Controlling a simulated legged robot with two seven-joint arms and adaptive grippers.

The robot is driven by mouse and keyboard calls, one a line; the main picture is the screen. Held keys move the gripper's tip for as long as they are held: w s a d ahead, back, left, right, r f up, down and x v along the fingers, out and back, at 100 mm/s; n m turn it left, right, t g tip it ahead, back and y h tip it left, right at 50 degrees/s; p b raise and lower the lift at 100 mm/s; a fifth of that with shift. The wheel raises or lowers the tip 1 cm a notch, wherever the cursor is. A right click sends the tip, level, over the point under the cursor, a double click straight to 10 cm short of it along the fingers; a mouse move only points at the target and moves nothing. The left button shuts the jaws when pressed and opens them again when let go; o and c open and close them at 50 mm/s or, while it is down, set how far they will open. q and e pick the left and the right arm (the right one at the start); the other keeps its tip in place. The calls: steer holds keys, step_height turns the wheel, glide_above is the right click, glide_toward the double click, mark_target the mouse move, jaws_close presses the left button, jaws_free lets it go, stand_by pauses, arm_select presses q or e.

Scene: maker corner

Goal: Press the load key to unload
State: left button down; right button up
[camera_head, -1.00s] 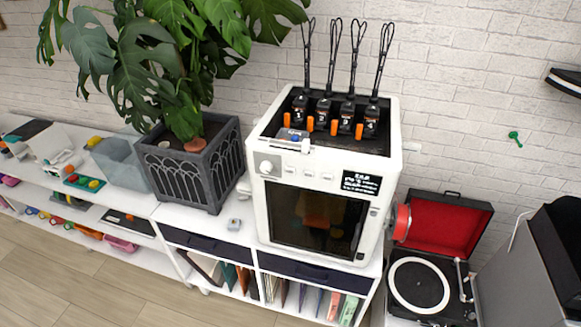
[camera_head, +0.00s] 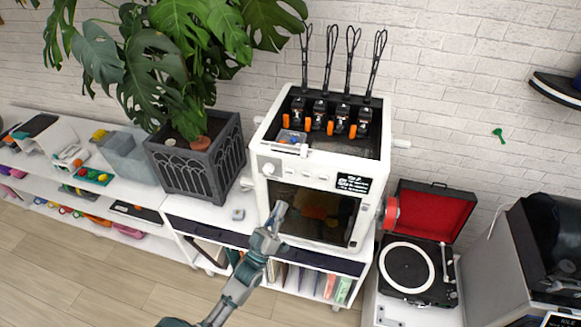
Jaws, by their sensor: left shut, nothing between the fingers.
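The white box-shaped machine (camera_head: 375,205) stands on the low shelf, with a dark window (camera_head: 315,215) in its front. Above the window are a round knob (camera_head: 268,169), a few small pale keys (camera_head: 306,174) and a small dark display (camera_head: 353,183) with white text. I cannot read any key labels, so I cannot tell which is the load key. My left gripper (camera_head: 279,208) is shut and empty. In the picture it overlaps the lower left of the machine's front, below the knob and keys. I cannot tell whether it touches. My right gripper is not in view.
Several numbered black units with orange tabs (camera_head: 330,127) and tall black loops sit in the machine's open top. A potted plant (camera_head: 205,170) stands left of it.

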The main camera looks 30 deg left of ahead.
mark_target(290, 172)
arm_select(q)
steer(key=shift+s+a+r+t, duration=0.2)
steer(key=shift+s+r, duration=0.05)
steer(key=shift+r, duration=0.35)
steer(key=shift+s+a+r+t, duration=0.2)
steer(key=shift+r, duration=0.35)
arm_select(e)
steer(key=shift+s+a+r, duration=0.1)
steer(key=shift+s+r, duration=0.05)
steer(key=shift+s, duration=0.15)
arm_select(q)
steer(key=shift+w, duration=0.15)
steer(key=w+b, duration=0.1)
steer(key=w, duration=0.1)
steer(key=w+a, duration=0.1)
steer(key=w, duration=0.2)
steer(key=w+a+b, duration=0.1)
steer(key=w, duration=0.2)
steer(key=shift+w+b, duration=0.2)
steer(key=shift+b, duration=0.15)
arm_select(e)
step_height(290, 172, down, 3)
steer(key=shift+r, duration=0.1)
